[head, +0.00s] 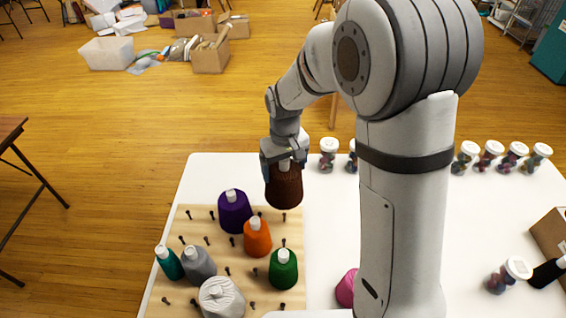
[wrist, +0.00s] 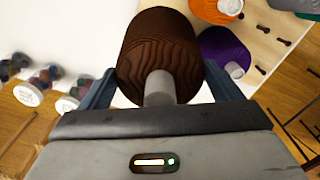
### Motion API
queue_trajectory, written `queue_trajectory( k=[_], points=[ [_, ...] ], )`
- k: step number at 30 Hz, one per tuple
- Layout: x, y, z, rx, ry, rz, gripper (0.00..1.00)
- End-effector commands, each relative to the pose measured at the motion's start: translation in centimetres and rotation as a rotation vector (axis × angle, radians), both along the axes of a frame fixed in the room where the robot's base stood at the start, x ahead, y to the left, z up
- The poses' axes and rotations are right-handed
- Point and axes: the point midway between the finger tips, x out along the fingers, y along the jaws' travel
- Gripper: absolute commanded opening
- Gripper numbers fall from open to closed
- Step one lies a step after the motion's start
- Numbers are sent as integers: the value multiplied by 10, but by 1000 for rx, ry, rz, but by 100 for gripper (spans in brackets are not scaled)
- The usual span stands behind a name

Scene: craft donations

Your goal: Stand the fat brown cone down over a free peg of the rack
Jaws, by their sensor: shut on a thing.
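The fat brown cone (head: 284,187) hangs upright in my gripper (head: 284,158), near the back right corner of the rack. In the wrist view the brown cone (wrist: 158,52) fills the space between the two fingers of my gripper (wrist: 163,92), with its pale tip towards the camera. The wooden peg rack (head: 205,240) lies on the left of the white table. Several dark pegs on it are bare, such as a peg (head: 207,240) in the middle. Purple (head: 235,212), orange (head: 257,238), green (head: 283,270), grey (head: 198,264), teal (head: 169,263) and white (head: 221,298) cones stand on the rack.
Lidded jars (head: 490,155) line the table's back edge, and another jar (head: 508,275) stands at the right. A pink cone (head: 346,288) is partly hidden behind my arm. A cardboard box (head: 550,232) and a black cone (head: 547,273) are at the far right.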

Motion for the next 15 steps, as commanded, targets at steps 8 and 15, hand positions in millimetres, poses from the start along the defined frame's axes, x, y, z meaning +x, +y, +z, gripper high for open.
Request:
queue_trajectory(
  k=[8, 15],
  points=[
    [0, -1, -45, 0, 1, -2, 35],
    [1, -1, -73, 0, -1, -3, 35]
  ],
)
